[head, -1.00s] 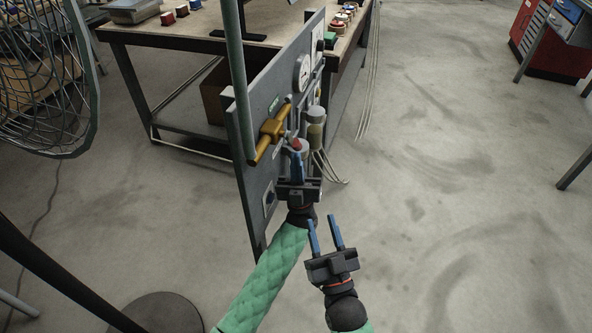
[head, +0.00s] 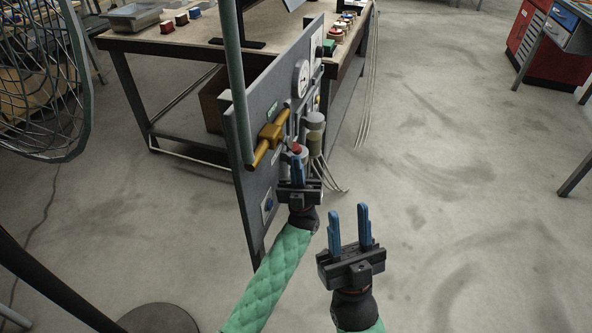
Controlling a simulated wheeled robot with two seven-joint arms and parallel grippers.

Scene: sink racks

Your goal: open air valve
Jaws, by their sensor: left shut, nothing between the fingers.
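A grey upright panel (head: 252,190) carries a yellow-brass valve body (head: 271,133) with a green pipe running up from it. Just below and right of it is a small red knob (head: 295,148) on a grey fitting. I cannot tell for sure which of these parts is the air valve's handle. My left gripper (head: 299,162) is shut with empty fingers, its tips close below the red knob; I cannot tell whether they touch it. My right gripper (head: 349,214) is open and empty, in free space to the right of the panel.
A round gauge (head: 301,78) and a grey-and-brass cylinder (head: 314,132) sit on the panel. A workbench (head: 190,38) stands behind, with cables hanging near it. A wire fan (head: 40,90) is at the left.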

